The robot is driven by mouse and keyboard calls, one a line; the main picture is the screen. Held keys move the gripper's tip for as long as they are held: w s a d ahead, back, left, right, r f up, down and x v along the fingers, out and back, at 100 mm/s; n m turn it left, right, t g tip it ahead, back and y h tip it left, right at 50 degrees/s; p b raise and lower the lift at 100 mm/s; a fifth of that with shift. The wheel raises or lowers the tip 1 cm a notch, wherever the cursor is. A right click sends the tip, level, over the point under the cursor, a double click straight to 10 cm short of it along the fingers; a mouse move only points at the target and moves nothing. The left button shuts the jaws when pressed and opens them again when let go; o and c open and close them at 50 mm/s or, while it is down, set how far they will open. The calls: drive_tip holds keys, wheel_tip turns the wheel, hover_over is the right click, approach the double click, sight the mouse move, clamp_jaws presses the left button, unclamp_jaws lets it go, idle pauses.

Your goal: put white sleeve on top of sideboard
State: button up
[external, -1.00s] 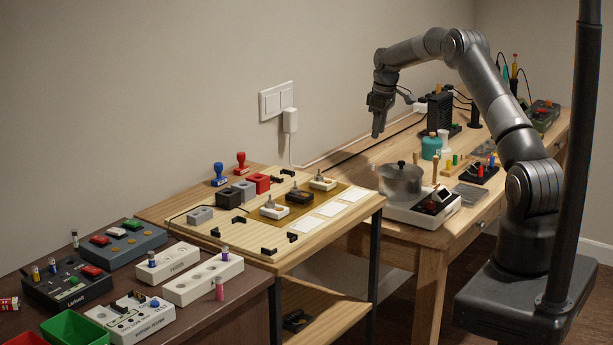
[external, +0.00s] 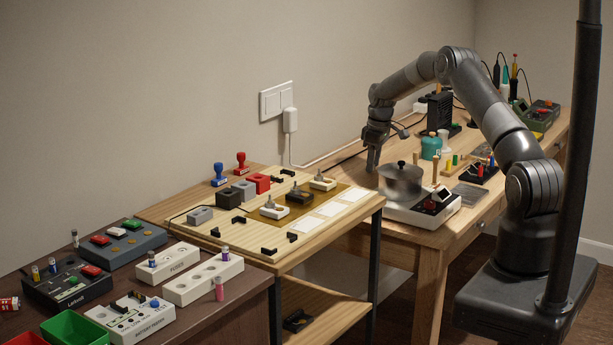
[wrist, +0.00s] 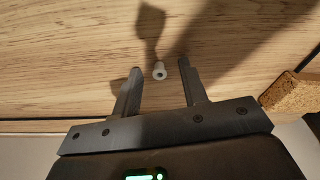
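The white sleeve (wrist: 159,70) is a small pale ring-ended piece on the wooden table in the wrist view. My gripper (wrist: 159,66) is open, with one finger on each side of the sleeve and a gap to both. In the external view my gripper (external: 371,167) points down low over the far wooden table (external: 433,238), left of the metal pot. I cannot make out the sleeve there. The dark brown cabinet at the lower left, which looks like the sideboard (external: 238,305), carries testers and small boxes.
A lidded metal pot (external: 401,184) stands on a white device close to my gripper. A cork block (wrist: 287,90) lies to the right in the wrist view. A pale table (external: 170,212) with stamps and fixtures stands between the far table and the cabinet.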

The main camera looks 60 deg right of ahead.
clamp_jaws()
idle(0.3)
drive_tip(key=shift+r, duration=0.55)
drive_tip(key=r, duration=0.3)
drive_tip(key=shift+s+d+r, duration=0.3)
drive_tip(key=shift+s+r, duration=0.05)
drive_tip(key=shift+s, duration=0.05)
drive_tip(key=s+d+r, duration=0.5)
drive_tip(key=s+r, duration=0.1)
drive_tip(key=s, duration=0.4)
drive_tip(key=w+a+r, duration=0.2)
drive_tip(key=w+a, duration=0.3)
drive_tip(key=a, duration=0.6)
drive_tip(key=w+a+r, duration=0.2)
drive_tip(key=w+a, duration=0.4)
drive_tip(key=a, duration=0.5)
drive_tip(key=w+a+r+m, duration=0.1)
drive_tip(key=a, duration=1.1)
drive_tip(key=a+r+m, duration=0.1)
drive_tip(key=a+r, duration=0.1)
drive_tip(key=a, duration=1)
drive_tip(key=shift+w+a+r, duration=0.15)
drive_tip(key=shift+w+a, duration=0.2)
